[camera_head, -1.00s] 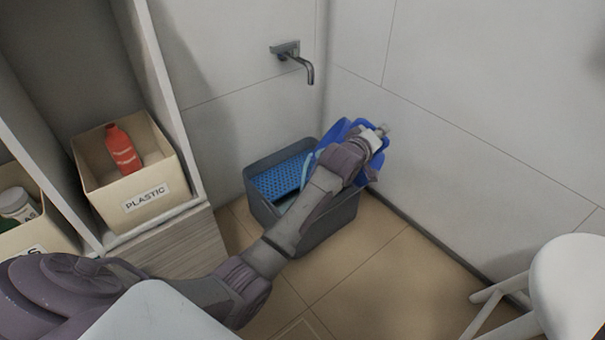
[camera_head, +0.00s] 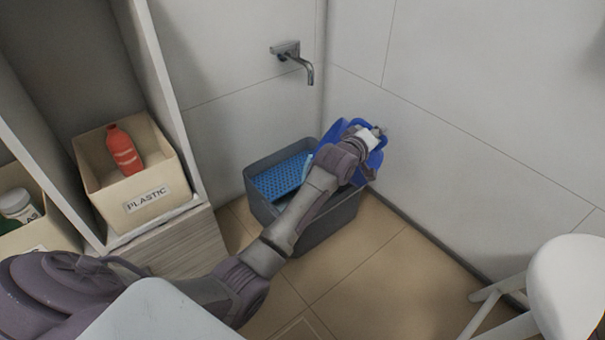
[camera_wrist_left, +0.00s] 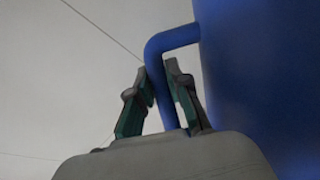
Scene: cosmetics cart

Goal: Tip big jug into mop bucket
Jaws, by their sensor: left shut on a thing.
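The big blue jug (camera_head: 329,154) is over the right part of the grey mop bucket (camera_head: 318,233), partly hidden behind my left wrist. My left gripper (camera_head: 375,135) is at the jug. In the left wrist view my left gripper (camera_wrist_left: 163,95) is shut on the jug's blue handle (camera_wrist_left: 165,75), with the jug's body (camera_wrist_left: 265,80) on the right. The bucket stands on the floor in the corner and has a blue perforated wringer (camera_head: 283,177) on its left side. Whether anything pours from the jug cannot be seen. My right gripper is not in view.
A wall tap (camera_head: 295,58) is above the bucket. Shelving at left holds a PLASTIC bin (camera_head: 145,200) with a red bottle (camera_head: 123,150) and another bin with a white-lidded jar (camera_head: 18,205). A white stool (camera_head: 570,285) stands at right. Tiled floor in front is free.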

